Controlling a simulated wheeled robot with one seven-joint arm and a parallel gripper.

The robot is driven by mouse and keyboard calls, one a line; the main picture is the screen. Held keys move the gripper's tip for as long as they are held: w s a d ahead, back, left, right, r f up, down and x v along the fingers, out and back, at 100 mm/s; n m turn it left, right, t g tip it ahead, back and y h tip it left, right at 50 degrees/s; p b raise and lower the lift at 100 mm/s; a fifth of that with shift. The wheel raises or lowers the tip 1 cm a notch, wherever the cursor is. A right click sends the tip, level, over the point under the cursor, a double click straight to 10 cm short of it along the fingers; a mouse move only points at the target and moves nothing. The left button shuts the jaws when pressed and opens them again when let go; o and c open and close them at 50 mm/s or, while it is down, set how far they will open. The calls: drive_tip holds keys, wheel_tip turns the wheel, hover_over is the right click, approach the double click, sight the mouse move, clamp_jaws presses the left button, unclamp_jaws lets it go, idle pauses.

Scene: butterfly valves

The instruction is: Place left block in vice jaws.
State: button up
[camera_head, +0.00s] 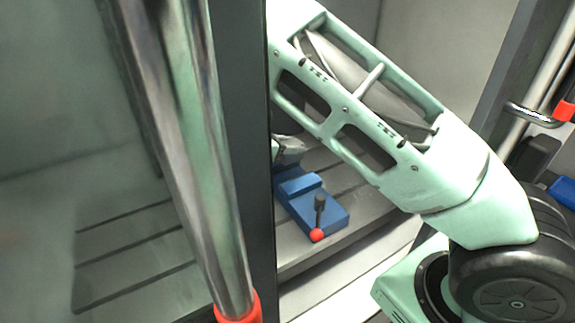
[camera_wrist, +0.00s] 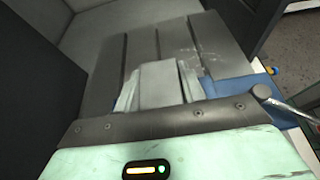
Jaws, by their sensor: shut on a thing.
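The blue vice (camera_head: 318,208) sits on the grey slotted bed inside the enclosure, with a dark handle and red knob (camera_head: 317,235) at its front. Its far end is hidden behind the dark door frame. In the wrist view, my gripper (camera_wrist: 158,88) is shut on a light grey block (camera_wrist: 160,80), with a finger on each side of it. Part of the blue vice (camera_wrist: 240,90) shows close to the right of the fingers. In the head view, a grey bit at my arm's end shows just above the vice's far end. I cannot tell whether the block touches the vice.
The slotted bed (camera_wrist: 145,48) is bare beyond the block. A dark door frame (camera_head: 243,130) with a long metal handle (camera_head: 185,140) stands to the left of my arm. Another handle with red ends (camera_head: 535,116) is at the right. Pale walls enclose the bed.

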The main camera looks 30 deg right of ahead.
drive_tip(key=shift+f+p, duration=0.85)
drive_tip(key=shift+f, duration=2.3)
drive_tip(key=shift+f, duration=0.15)
drive_tip(key=o, duration=1.2)
drive_tip(key=b+v, duration=0.3)
drive_tip(key=v, duration=0.4)
drive_tip(key=shift+a+r, duration=0.25)
